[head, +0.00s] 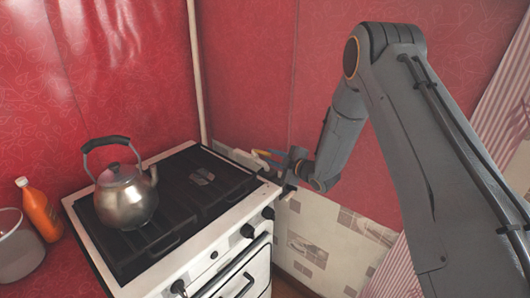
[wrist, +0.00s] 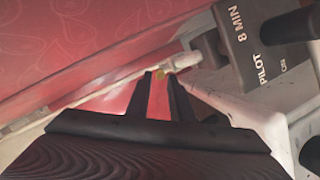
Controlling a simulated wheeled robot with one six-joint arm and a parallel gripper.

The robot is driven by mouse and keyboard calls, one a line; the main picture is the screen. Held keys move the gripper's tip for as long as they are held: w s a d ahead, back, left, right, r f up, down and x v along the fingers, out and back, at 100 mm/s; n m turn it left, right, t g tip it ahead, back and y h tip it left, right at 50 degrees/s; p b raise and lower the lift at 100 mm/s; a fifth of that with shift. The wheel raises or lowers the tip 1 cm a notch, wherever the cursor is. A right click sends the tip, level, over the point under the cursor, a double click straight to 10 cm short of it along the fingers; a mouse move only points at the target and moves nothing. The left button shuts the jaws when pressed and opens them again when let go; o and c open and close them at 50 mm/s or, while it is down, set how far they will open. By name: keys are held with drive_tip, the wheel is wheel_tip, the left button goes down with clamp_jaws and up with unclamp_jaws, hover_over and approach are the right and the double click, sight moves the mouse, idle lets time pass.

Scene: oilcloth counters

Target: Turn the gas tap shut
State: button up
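The gas tap is small and only partly visible. In the head view, a small yellow-orange piece (head: 264,153) that may be its handle shows beside the stove's back right corner, close to my gripper (head: 284,172). In the wrist view, a pale pipe (wrist: 95,102) runs to a light fitting (wrist: 186,60), with a small yellow spot (wrist: 160,73) just beyond my fingertips. My gripper (wrist: 160,78) shows two dark fingers with a gap between them, and red shows through the gap. I cannot tell whether the fingers touch the tap.
A white stove (head: 190,258) with a black top carries a metal kettle (head: 126,200). Knobs line its front. An orange bottle (head: 38,210) and grey pot (head: 18,248) stand at left. In the wrist view, a dark labelled block (wrist: 262,40) is close on the right. The red wall is behind.

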sight(262, 153)
drive_tip(key=shift+p+x, duration=0.55)
drive_tip(key=shift+x, duration=2)
clamp_jaws()
